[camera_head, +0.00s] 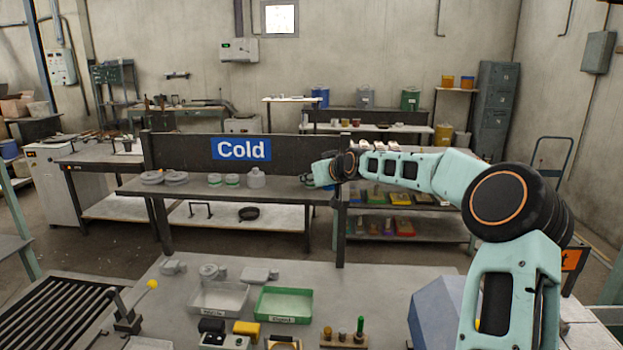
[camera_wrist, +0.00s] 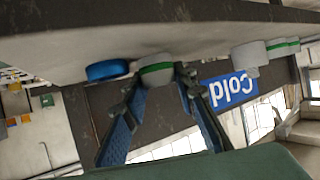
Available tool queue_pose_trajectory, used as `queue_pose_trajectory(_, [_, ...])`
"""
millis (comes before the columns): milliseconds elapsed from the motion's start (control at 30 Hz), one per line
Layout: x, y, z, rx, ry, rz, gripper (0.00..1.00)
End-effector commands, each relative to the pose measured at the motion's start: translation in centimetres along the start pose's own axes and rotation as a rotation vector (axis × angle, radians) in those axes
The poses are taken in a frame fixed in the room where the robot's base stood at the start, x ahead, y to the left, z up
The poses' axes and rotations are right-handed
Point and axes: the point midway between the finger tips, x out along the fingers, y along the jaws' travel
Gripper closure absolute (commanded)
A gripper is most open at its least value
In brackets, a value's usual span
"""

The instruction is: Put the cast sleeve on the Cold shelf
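The Cold shelf (camera_head: 290,190) runs below a dark board with a blue Cold sign (camera_head: 241,149). My gripper (camera_head: 310,178) is at the right part of this shelf, low over its surface. In the wrist view, which is upside down, my gripper (camera_wrist: 160,77) has its fingertips on both sides of a grey cast sleeve (camera_wrist: 155,76) with a green band, and seems closed on it. The sleeve is at the shelf surface (camera_wrist: 60,35); whether it bears on it is hard to tell. In the head view my gripper hides the sleeve.
A blue round part (camera_wrist: 108,70) stands close beside the sleeve. A grey necked part (camera_head: 256,178) and green-banded parts (camera_head: 232,180) stand further left on the shelf, with flat discs (camera_head: 152,177). A clear tray (camera_head: 218,298) and a green tray (camera_head: 284,305) lie on the near bench.

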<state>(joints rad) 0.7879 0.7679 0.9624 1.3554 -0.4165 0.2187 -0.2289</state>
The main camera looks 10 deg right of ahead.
Motion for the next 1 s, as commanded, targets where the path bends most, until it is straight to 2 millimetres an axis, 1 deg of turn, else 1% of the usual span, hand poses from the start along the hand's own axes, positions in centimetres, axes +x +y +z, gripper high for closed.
queue_pose_trajectory(33, [0.0,0.0,0.1,0.0,0.0,0.0,0.7])
queue_pose_trajectory(133, [0.0,0.0,0.1,0.0,-0.001,0.0,0.59])
queue_pose_trajectory(167, [0.0,0.0,0.1,0.0,-0.001,0.0,0.57])
queue_pose_trajectory(467, [-0.1,0.0,-0.1,0.0,-0.001,0.0,0.57])
queue_pose_trajectory(567, [-0.5,0.1,-0.2,0.0,0.0,0.001,0.57])
queue_pose_trajectory(667, [-1.6,0.2,-0.1,0.001,0.0,0.002,0.57])
queue_pose_trajectory(1000, [-6.8,0.2,-0.1,0.001,0.0,0.003,0.57])
